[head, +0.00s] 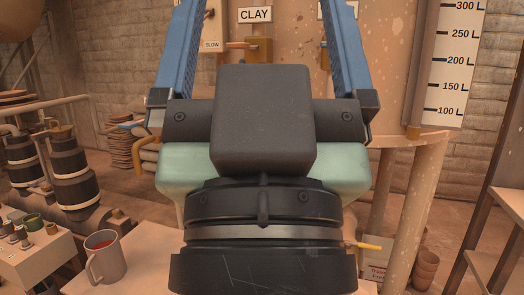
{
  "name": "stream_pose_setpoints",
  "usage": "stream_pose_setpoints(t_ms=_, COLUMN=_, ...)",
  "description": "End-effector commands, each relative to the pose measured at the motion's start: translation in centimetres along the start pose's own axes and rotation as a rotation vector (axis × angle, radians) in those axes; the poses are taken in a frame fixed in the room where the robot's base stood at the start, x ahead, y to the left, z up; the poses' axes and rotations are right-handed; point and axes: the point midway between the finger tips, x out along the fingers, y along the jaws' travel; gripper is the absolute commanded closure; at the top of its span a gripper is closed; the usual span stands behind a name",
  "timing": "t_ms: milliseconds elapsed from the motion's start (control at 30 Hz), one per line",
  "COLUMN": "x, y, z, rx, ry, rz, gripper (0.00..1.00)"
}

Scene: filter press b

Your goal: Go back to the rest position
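My gripper (262,45) fills the middle of the head view, seen from behind and very close. It has a black wrist, a pale green body, a dark block on top and two blue fingers. The fingers stand wide apart and run up out of the top of the picture, so their tips are hidden. I see nothing between the parts of the fingers that show. The gripper hides much of the table and whatever is straight behind it.
A grey mug (105,257) with red contents stands on the table at the left, near a control box (38,256) with knobs. Dark barrels (72,178) are beyond. A tank (393,60) with a level scale (455,60) and a CLAY sign (255,14) stands behind. A wooden rack (505,205) is right.

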Motion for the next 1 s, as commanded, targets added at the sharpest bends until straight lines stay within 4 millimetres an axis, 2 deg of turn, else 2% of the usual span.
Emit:
stream_pose_setpoints(t_ms=33, x=2.3, y=0.0, z=-2.2, rx=0.001, ry=0.000, rz=-0.001, gripper=0.05)
stream_pose_setpoints(t_ms=700, x=17.1, y=-0.1, z=-16.1, rx=0.005, ry=-0.002, rz=-0.004, gripper=0.05)
stream_pose_setpoints(t_ms=900, x=20.8, y=-0.1, z=-19.5, rx=0.005, ry=-0.002, rz=-0.004, gripper=0.05)
stream_pose_setpoints(t_ms=1000, x=21.9, y=-0.1, z=-20.5, rx=0.005, ry=-0.002, rz=-0.004, gripper=0.05)
